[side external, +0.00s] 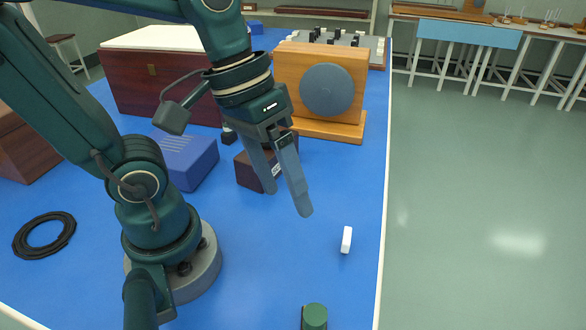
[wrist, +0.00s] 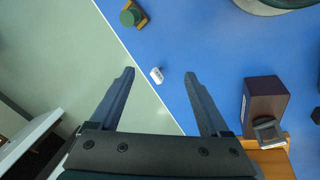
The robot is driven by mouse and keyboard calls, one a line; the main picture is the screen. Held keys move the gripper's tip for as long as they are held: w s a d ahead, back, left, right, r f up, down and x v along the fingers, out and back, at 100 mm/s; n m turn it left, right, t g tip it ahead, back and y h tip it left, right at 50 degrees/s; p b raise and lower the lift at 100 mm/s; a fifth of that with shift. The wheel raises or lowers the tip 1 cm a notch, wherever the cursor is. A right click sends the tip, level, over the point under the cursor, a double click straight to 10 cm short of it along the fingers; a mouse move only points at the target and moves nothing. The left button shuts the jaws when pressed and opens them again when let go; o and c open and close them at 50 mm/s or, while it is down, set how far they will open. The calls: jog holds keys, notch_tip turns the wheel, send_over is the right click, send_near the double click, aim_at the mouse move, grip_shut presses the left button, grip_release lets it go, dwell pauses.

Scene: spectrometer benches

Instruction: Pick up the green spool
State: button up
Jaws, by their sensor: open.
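The green spool (side external: 314,316) is at the bottom edge of the side external view, near the front right edge of the blue bench and partly cut off. In the wrist view the green spool (wrist: 128,17) is at the top, left of centre, beside or on a small yellow-brown piece (wrist: 141,12). My gripper (side external: 288,201) is open and empty above the bench, apart from the spool. In the wrist view my gripper (wrist: 160,73) points down with its fingers spread, and the spool lies beyond the fingertips.
A small white block (side external: 346,240) lies near the bench edge; in the wrist view the white block (wrist: 156,75) appears between the fingertips. A dark brown box (side external: 252,172), a blue box (side external: 186,160) and a wooden stand with a grey disc (side external: 327,90) are behind. A black coil (side external: 44,236) lies left.

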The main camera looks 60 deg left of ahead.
jog(key=w+d+f+n+g+h, duration=0.2)
jog(key=d+f+n+g+h, duration=0.3)
jog(key=g, duration=0.2)
jog(key=n+g+h, duration=0.1)
jog(key=n+h, duration=0.1)
send_near(314, 320)
jog(key=shift+w+d+f, duration=0.15)
jog(key=shift+d+f, duration=0.25)
jog(key=shift+d, duration=0.15)
jog(key=shift+w+d+f, duration=0.15)
jog(key=shift+d+f, duration=0.3)
jog(key=shift+d, duration=0.1)
jog(key=f+n, duration=0.1)
jog(key=s+f+n+g+h, duration=0.1)
jog(key=f, duration=0.1)
jog(key=shift+d+f+h, duration=0.15)
jog(key=shift+f+h, duration=0.1)
jog(key=shift+h, duration=0.05)
jog(key=shift+s+d+f+g, duration=0.15)
jog(key=shift+s+f+g, duration=0.2)
jog(key=shift+s+g, duration=0.05)
jog(key=shift+x, duration=2.4)
jog(key=shift+c, duration=0.3)
grip_shut()
